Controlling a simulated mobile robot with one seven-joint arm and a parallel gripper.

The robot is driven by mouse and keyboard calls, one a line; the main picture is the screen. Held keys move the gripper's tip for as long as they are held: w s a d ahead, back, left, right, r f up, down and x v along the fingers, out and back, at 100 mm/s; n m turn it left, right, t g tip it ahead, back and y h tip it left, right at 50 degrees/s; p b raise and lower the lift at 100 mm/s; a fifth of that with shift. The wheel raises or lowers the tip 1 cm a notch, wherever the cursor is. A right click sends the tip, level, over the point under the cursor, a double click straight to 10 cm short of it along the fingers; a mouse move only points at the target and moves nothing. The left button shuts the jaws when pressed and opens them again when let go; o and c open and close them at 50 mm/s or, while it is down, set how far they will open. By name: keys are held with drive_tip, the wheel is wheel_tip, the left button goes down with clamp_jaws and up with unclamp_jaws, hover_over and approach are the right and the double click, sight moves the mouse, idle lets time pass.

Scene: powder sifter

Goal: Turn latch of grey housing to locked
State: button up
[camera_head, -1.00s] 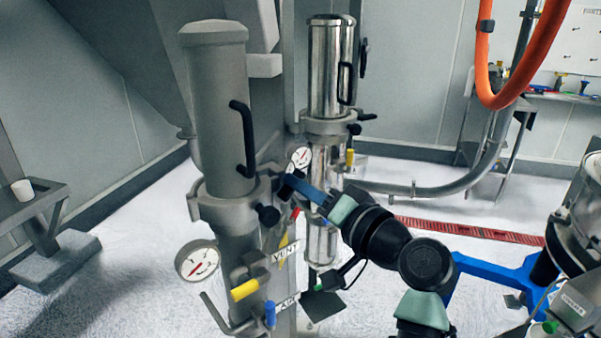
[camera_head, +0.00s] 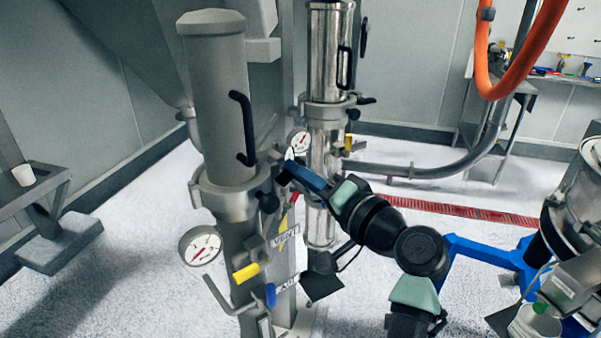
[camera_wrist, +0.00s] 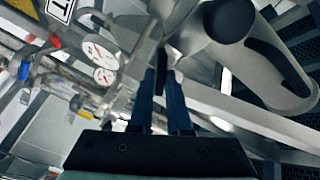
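The grey housing (camera_head: 221,110) stands upright at left centre in the head view, with a clamp ring (camera_head: 228,200) around its middle. A black knob (camera_head: 268,203) sits on the ring's right side; a similar dark knob shows in the wrist view (camera_wrist: 228,20). My gripper (camera_head: 284,172) reaches in from the right to the ring, just above this knob. In the wrist view the two blue fingers (camera_wrist: 162,82) stand close on either side of a thin dark piece, apparently the latch lever (camera_wrist: 163,62). The latch's exact angle is largely hidden by the fingers.
A shiny metal housing (camera_head: 326,60) stands close behind. Below the ring are a gauge (camera_head: 201,246), a yellow handle (camera_head: 246,272) and a blue handle (camera_head: 270,295). A black curved handle (camera_head: 243,125) projects from the grey housing. Open floor lies to the left.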

drive_tip(key=o, duration=0.4)
drive_tip(key=shift+c, duration=0.2)
drive_tip(key=b+v, duration=0.1)
drive_tip(key=v, duration=1.2)
drive_tip(key=shift+b, duration=0.35)
